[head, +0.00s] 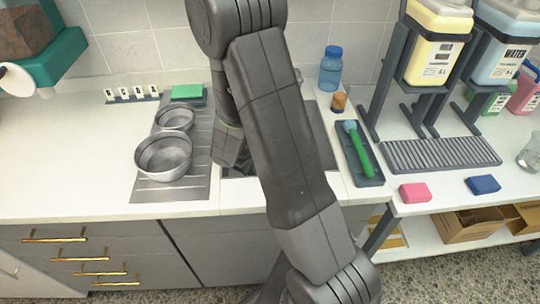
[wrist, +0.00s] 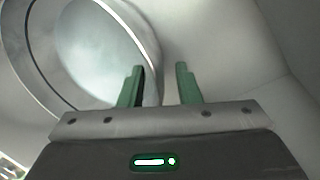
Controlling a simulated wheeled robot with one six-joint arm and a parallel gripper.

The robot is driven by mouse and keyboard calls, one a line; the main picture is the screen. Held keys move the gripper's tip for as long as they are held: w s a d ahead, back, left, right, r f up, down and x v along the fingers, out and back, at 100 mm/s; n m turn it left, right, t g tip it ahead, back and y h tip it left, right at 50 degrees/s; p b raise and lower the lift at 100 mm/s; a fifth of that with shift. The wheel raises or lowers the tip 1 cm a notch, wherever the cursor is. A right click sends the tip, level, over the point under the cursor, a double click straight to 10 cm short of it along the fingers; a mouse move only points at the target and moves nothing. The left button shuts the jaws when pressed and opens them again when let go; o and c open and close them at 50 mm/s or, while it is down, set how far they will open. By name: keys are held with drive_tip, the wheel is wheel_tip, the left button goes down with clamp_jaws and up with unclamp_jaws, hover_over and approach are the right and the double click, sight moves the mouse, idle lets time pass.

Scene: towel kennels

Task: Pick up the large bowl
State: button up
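The large bowl (head: 163,165), round and steel grey, sits upright on the grey ribbed drainboard (head: 144,190) in the head view. In the wrist view a curved steel wall and rim, apparently the large bowl (wrist: 95,45), fills the upper left. My gripper (wrist: 160,75) has its two green fingers apart, with nothing clamped between them. The left finger overlaps the bowl's inside and the right finger lies outside its edge in that picture; whether they touch it I cannot tell. In the head view my wrist is just right of the bowl, and the fingertips are hidden.
A smaller bowl (head: 175,117) stands right behind the large one. A green sponge (head: 187,91) lies at the back. My arm hides much of the sink. A tray with a green brush (head: 359,150) and a blue bottle (head: 331,68) stand to the right.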

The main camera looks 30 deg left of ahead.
drive_tip(key=shift+c, duration=0.2)
clamp_jaws()
idle(0.3)
